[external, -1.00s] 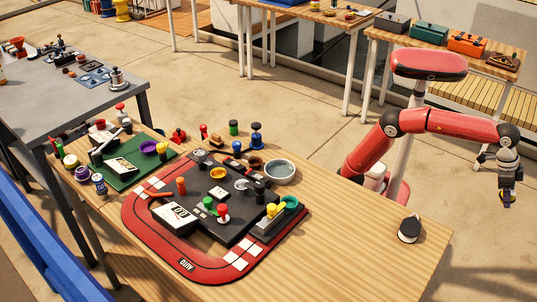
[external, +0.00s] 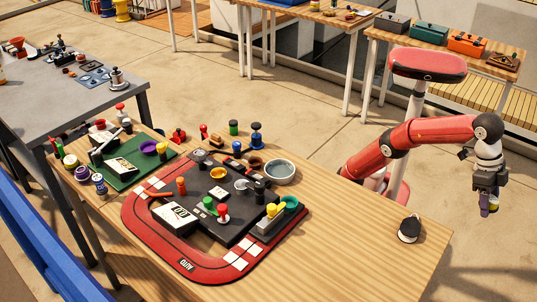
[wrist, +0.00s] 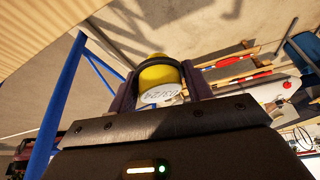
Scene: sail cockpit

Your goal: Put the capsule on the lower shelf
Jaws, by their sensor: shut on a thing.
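My gripper (external: 488,207) hangs past the right end of the wooden table, above the floor. In the wrist view its dark fingers (wrist: 160,85) are shut on a yellow cylinder (wrist: 158,74) with a pale, printed end, which looks like the capsule. The cylinder sits between the fingers, clear of any surface. I cannot make out the lower shelf for certain; blue posts (wrist: 62,92) of a frame stand at the left of the wrist view.
The wooden table (external: 345,255) holds a red track board (external: 205,268), a grey bowl (external: 280,171) and a black-and-white object (external: 409,228) near its right end. A bench with toolboxes (external: 467,46) stands behind my arm. Floor around my gripper looks clear.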

